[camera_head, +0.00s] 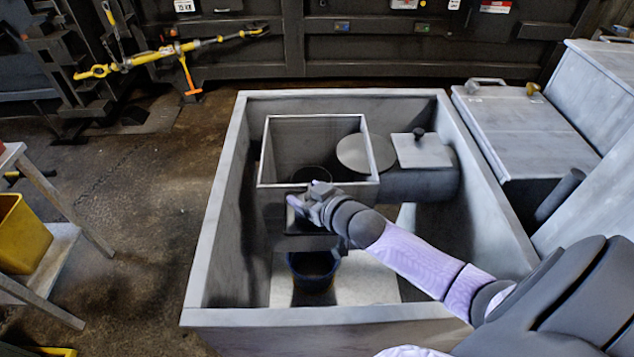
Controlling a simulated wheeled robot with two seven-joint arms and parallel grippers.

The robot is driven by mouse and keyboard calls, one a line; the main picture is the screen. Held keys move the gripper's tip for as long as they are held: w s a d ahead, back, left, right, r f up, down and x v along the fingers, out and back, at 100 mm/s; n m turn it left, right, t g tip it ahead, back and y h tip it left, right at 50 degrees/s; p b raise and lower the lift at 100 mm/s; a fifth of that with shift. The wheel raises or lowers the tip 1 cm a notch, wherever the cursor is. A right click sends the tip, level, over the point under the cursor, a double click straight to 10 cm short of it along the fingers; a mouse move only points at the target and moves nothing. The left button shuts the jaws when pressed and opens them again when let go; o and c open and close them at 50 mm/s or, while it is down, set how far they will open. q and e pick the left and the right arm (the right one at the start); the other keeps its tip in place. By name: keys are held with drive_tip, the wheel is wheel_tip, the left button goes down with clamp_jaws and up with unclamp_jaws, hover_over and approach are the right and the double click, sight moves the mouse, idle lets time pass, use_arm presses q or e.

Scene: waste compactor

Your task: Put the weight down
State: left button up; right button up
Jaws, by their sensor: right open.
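My right arm reaches in from the lower right over a large open grey metal box (215,240). My right gripper (297,204) is open, at the front side of a smaller open square bin (318,150) inside the box. Just below the gripper is a dark blocky shape (303,242); I cannot tell whether it is the weight or part of the machine. A dark round bucket (313,270) stands lower down on a light plate. No weight can be picked out with certainty, and the gripper hides part of this area. My left gripper is not in view.
A round grey disc (366,153) and a square lid with a black knob (422,150) sit right of the bin. Grey lidded boxes (515,125) stand right. A red-topped stand (45,185) with a yellow bin (20,235) is left. Floor between is clear.

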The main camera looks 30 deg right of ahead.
drive_tip(key=p+v, duration=0.2)
drive_tip(key=v, duration=1)
drive_tip(key=shift+a, duration=0.1)
